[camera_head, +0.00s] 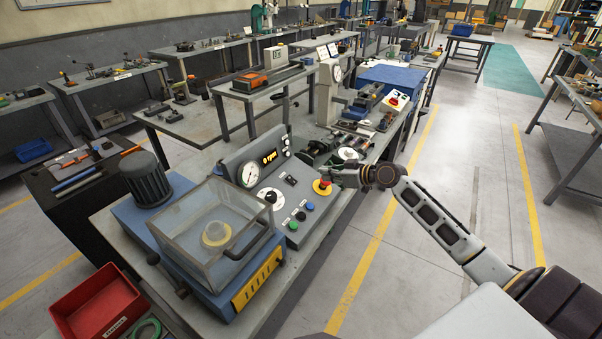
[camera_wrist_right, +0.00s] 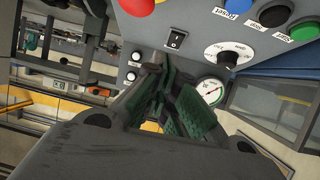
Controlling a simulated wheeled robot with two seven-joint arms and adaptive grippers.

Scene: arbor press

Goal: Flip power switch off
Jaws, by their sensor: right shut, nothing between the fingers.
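I cannot tell which side of the rocker is pressed in. My right gripper (camera_head: 337,176) is shut and empty, to the right of the switch in the head view. In the right wrist view its dark green-padded fingers (camera_wrist_right: 163,78) point toward the panel, just below the switch and seemingly apart from it. My left gripper is not in view.
A red emergency stop on a yellow base (camera_head: 322,187) lies close to my right gripper. Blue (camera_head: 309,206), black and green buttons, a dial knob (camera_wrist_right: 228,58) and a pressure gauge (camera_head: 248,174) share the panel. A clear guard box (camera_head: 180,230) stands left. The aisle at right is free.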

